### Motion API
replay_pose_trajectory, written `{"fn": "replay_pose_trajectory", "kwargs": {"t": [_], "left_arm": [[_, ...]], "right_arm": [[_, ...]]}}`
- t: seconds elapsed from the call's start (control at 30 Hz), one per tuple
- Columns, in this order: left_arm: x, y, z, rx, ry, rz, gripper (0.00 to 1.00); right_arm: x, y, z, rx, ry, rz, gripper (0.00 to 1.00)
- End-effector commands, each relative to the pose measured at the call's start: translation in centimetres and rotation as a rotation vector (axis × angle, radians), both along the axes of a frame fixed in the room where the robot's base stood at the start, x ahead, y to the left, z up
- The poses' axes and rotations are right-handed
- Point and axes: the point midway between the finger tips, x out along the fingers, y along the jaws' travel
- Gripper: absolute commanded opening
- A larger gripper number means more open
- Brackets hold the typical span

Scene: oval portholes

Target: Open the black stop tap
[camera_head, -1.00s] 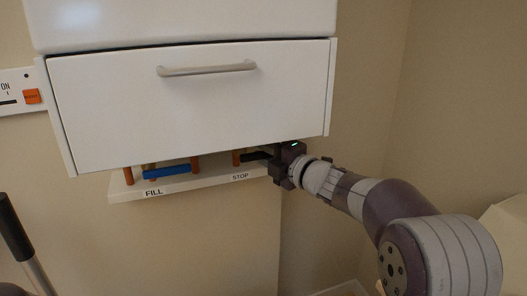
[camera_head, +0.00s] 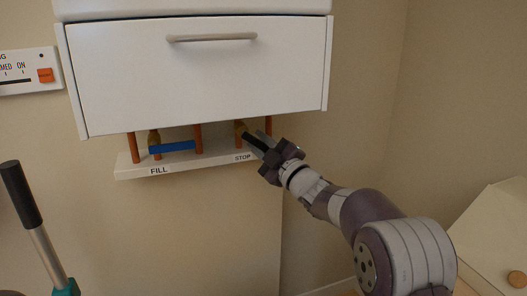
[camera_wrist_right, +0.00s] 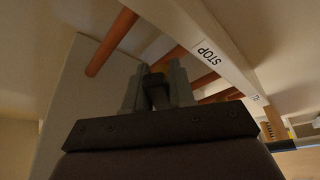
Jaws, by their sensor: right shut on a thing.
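The black stop tap handle (camera_head: 254,142) slopes down and right from its brass body (camera_head: 240,128), above the STOP label (camera_head: 243,157). My right gripper (camera_head: 264,150) comes from the lower right and is shut on the handle's outer end. In the right wrist view, the two grey fingers (camera_wrist_right: 157,92) stand on either side of the dark handle, with the brass tap body (camera_wrist_right: 155,77) just beyond. The fingers hide part of the handle. My left gripper is in neither view.
A blue tap handle (camera_head: 172,147) lies crosswise above the FILL label on the white ledge (camera_head: 190,163). Copper pipes (camera_head: 197,138) stand close to both taps. A white cabinet (camera_head: 200,75) overhangs closely. A black-gripped lever (camera_head: 20,195) stands at left. Room is free at lower centre.

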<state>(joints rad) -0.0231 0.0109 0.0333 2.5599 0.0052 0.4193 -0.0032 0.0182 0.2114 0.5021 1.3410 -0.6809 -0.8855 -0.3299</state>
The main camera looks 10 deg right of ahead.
Motion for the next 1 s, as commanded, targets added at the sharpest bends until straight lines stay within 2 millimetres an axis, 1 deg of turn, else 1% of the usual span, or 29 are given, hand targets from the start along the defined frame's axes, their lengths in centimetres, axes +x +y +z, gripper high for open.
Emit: {"fn": "replay_pose_trajectory", "kwargs": {"t": [0.03,0.5,0.7,1.0], "left_arm": [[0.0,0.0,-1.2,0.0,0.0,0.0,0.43],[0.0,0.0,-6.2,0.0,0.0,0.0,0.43],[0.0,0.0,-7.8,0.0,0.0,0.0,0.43],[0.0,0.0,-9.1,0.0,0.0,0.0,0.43]], "right_arm": [[-0.1,0.2,-1.0,0.04,0.009,0.002,0.0],[-0.4,1.9,-2.2,0.476,0.096,0.002,0.0],[-0.5,2.7,-2.4,0.641,0.131,0.001,0.0],[-0.7,3.5,-2.3,0.815,0.164,0.0,0.0]]}}
